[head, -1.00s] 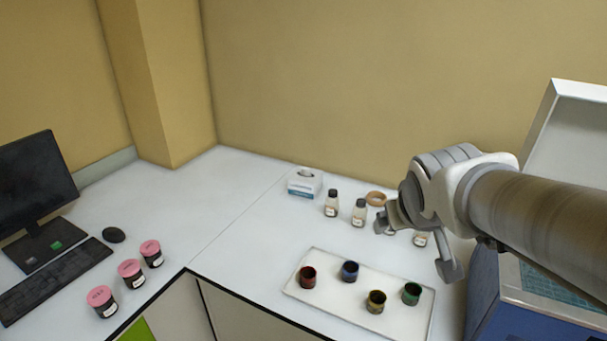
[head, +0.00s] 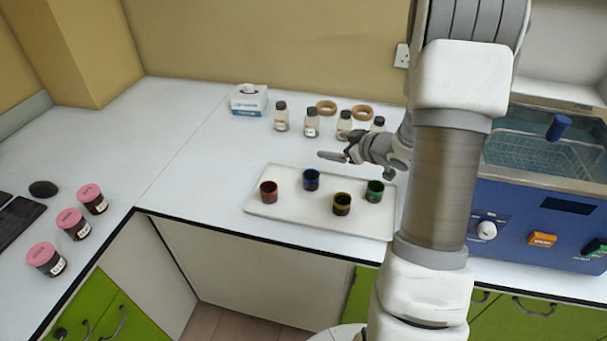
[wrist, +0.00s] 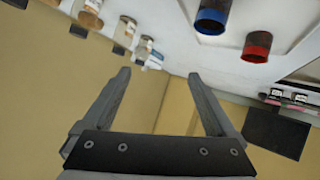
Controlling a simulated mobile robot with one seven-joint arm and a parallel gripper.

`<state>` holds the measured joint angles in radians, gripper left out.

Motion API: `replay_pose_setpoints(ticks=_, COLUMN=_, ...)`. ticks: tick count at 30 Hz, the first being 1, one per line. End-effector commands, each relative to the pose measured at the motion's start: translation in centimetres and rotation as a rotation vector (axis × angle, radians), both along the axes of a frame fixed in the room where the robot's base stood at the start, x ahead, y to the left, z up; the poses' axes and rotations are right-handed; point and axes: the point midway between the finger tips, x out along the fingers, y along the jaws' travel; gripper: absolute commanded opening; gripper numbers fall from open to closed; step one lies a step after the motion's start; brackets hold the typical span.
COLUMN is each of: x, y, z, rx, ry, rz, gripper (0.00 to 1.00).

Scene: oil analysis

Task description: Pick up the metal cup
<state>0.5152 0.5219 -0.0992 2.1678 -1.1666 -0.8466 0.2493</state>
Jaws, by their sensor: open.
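Four small dark cups with coloured rims stand on a white tray (head: 285,215): red (head: 268,192), blue (head: 311,180), yellow (head: 342,204) and green (head: 374,191). I cannot tell which, if any, is the metal cup. My gripper (head: 352,162) is open and empty, above the back of the tray, behind the cups in the head view. In the wrist view its two fingers (wrist: 159,73) are spread with nothing between them. The blue cup (wrist: 212,18) and red cup (wrist: 257,46) show at the top there, apart from the fingers.
Several small bottles (head: 312,123) and two brown rings (head: 326,107) stand behind the tray. A tissue box (head: 248,100) is behind left. Pink-lidded jars (head: 72,223) stand at left. A blue water bath (head: 520,218) is at right. The counter left of the tray is clear.

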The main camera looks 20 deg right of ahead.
Motion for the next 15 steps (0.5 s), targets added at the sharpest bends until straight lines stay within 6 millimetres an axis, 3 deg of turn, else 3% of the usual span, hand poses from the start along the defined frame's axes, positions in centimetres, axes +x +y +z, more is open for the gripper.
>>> replay_pose_setpoints(ticks=1, x=-0.5, y=0.1, z=-2.4, rx=0.042, ry=0.004, rz=0.033, gripper=0.92)
replay_pose_setpoints(ticks=6, x=-2.2, y=1.1, z=-6.3, rx=0.168, ry=-0.008, rz=0.137, gripper=0.92)
replay_pose_setpoints(ticks=15, x=-3.2, y=2.4, z=-8.5, rx=0.269, ry=-0.019, rz=0.209, gripper=0.92)
